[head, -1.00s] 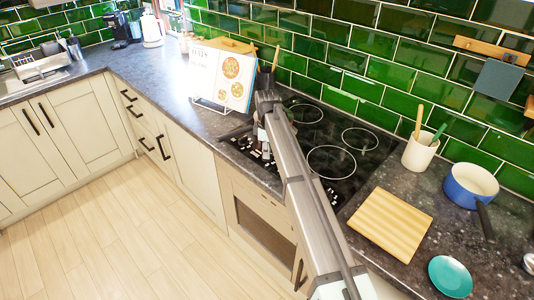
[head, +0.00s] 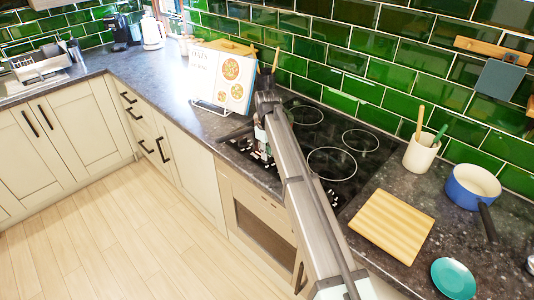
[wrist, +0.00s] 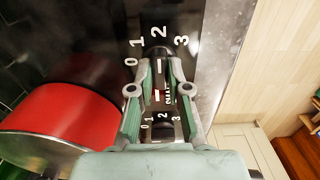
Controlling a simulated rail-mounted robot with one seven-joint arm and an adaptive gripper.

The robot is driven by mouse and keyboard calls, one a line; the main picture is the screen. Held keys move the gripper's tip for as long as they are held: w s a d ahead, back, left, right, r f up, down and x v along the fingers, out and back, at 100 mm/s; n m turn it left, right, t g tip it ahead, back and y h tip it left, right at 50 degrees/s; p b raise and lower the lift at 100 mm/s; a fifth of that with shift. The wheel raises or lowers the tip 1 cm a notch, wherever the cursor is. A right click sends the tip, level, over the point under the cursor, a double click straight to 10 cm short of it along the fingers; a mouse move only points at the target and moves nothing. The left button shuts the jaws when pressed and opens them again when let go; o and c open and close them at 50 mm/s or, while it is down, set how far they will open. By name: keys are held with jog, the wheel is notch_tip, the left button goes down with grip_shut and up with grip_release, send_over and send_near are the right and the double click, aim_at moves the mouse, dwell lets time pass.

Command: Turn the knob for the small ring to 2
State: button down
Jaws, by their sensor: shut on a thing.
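My gripper (wrist: 161,62) is shut on a black control knob (wrist: 157,51) in the wrist view, with one finger on each side of it. White numbers 0 to 3 curve around this knob, with the 2 just beyond it. A white line by the fingertips runs roughly upright in the picture. Small lettering below is partly legible, so I cannot read which ring it names. A second knob (wrist: 163,131) with its own numbers lies nearer the palm. In the head view my arm hides most of the gripper and the held knob, at the left part of the black hob (head: 350,165).
A red pot (wrist: 62,118) stands close to the left of my gripper. A recipe book (head: 222,80) stands behind the hob's left end. A wooden board (head: 390,228), blue pan (head: 472,187), utensil pot (head: 420,153) and teal dish (head: 453,278) are at the right.

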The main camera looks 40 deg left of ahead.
dwell(0.3)
jog(key=c, duration=1.1)
grip_release()
notch_tip(320, 180, up, 12)
jog(key=shift+f, duration=0.1)
